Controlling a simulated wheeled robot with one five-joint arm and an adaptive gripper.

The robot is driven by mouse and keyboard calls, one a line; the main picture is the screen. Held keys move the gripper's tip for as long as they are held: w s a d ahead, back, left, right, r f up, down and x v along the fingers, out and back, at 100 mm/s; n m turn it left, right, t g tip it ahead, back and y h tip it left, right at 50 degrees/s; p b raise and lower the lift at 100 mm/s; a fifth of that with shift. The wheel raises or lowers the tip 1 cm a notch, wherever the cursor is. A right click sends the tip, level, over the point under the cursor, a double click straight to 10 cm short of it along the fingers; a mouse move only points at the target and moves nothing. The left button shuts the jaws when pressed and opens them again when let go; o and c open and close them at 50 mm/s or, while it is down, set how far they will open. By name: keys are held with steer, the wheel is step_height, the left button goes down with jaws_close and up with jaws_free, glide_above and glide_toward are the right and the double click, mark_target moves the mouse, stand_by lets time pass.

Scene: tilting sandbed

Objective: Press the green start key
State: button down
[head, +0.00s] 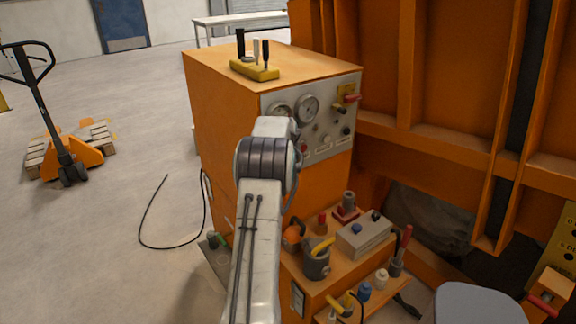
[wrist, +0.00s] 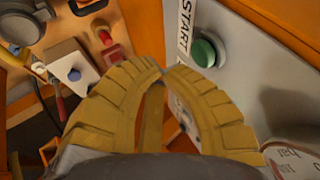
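The green start key (wrist: 204,52) is a round green button in a pale collar on the grey control panel (wrist: 236,40). A white START label (wrist: 186,24) is beside it in the wrist view. My gripper (wrist: 162,70) has ribbed yellow fingers whose tips meet, with nothing between them. The fingertips appear just left of and below the key in the wrist view; I cannot tell how far they are from the panel. In the head view my arm hides the gripper and the key, and the panel (head: 330,128) shows beside the arm.
A yellow block (head: 254,70) stands on the cabinet top.

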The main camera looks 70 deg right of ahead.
steer(key=b+v, duration=0.1)
steer(key=v, duration=0.9)
stand_by(1.2)
